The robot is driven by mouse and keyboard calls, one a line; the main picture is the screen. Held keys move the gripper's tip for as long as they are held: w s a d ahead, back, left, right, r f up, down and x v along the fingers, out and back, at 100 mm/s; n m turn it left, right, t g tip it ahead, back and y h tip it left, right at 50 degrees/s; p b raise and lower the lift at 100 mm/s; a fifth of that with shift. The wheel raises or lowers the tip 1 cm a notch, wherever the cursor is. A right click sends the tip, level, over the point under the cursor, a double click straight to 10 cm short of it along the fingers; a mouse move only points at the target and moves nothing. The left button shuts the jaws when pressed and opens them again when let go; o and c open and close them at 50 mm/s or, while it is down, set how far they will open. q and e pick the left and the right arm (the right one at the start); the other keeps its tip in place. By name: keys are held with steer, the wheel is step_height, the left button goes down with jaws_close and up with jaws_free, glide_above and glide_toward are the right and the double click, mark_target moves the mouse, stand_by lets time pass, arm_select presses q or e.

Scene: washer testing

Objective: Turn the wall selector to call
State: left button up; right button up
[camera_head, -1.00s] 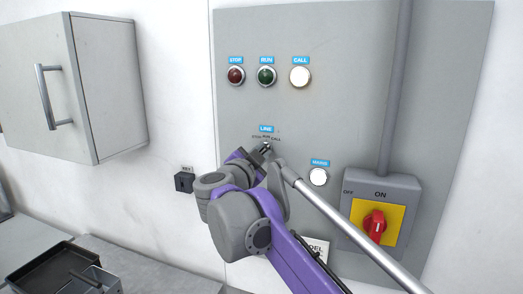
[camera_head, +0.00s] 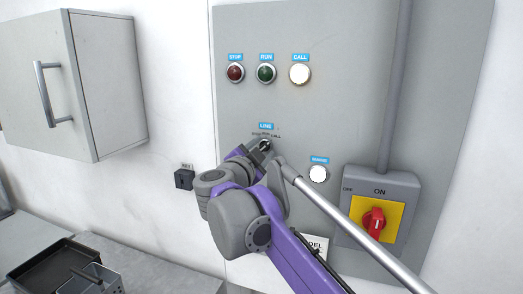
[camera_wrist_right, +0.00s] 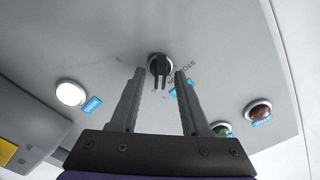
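The wall selector is a dark round knob with a light rim (camera_head: 265,145) under the blue LINE label on the grey panel. My right gripper (camera_head: 258,151) is right at it and partly covers it in the head view. In the right wrist view the selector (camera_wrist_right: 160,65) lies between and just beyond the two fingertips (camera_wrist_right: 160,76). The fingers are apart, with gaps beside the knob's handle, and I see no grip on it. I cannot tell which position the handle points to. The CALL lamp (camera_head: 300,74) looks bright white. My left gripper is out of view.
The STOP lamp (camera_head: 235,73) is dark red and the RUN lamp (camera_head: 266,73) dark green. A white button (camera_head: 318,174) and a red rotary switch (camera_head: 374,222) on yellow are to the right. A small black key box (camera_head: 184,179) and a wall cabinet (camera_head: 105,85) are left.

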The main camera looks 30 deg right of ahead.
steer(key=shift+a, duration=0.1)
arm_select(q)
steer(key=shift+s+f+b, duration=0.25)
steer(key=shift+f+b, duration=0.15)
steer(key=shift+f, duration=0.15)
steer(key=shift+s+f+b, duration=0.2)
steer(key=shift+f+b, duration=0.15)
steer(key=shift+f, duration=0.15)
arm_select(e)
steer(key=v, duration=1)
steer(key=shift+s+a, duration=0.2)
steer(key=shift+s, duration=0.15)
steer(key=w+a+f+n+t+y, duration=0.2)
steer(key=a+f+n+t+y, duration=0.5)
steer(key=a+f+n+y, duration=0.55)
steer(key=s+a+f+n+g+y, duration=0.1)
steer(key=s+f+n+g+y, duration=0.35)
steer(key=f, duration=0.55)
steer(key=s+d+f+n+g+h, duration=0.1)
steer(key=s+d+f+g, duration=0.2)
steer(key=s+f, duration=0.6)
steer(key=s+d+f+n+g+h, duration=0.1)
steer(key=s+d+f+g+h, duration=0.1)
steer(key=s+f+g, duration=0.3)
steer(key=s+d+f, duration=0.1)
steer(key=s+f, duration=0.3)
steer(key=f, duration=0.5)
steer(key=shift+d, duration=0.4)
